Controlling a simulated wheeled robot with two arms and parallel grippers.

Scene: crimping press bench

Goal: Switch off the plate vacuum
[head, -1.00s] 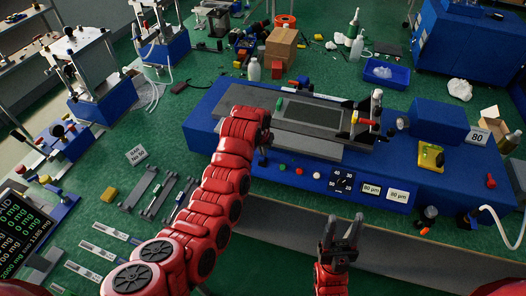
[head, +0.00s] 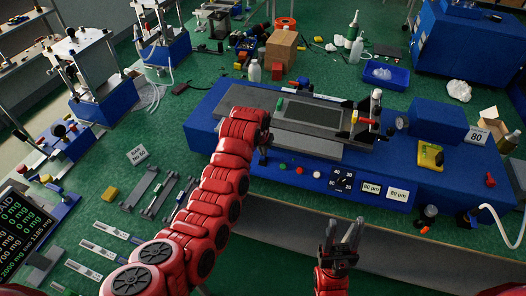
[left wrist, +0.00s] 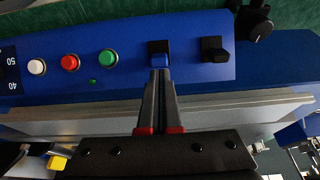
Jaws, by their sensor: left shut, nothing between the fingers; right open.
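The coating machine has a blue body (head: 225,128) with a flat grey plate (head: 312,113) on top. A small green light (left wrist: 92,81) shows near the buttons. In the head view the left gripper (head: 262,156) mostly hides the switch. My right gripper (head: 344,226) is open and empty in front of the bench.
A black fitting (left wrist: 214,49) sits beside the switch. A numbered dial (head: 342,180) and thickness labels (head: 371,188) are further right on the front panel. A cardboard box (head: 281,48) and a white bottle (head: 254,71) stand behind the machine. Presses stand at the left.

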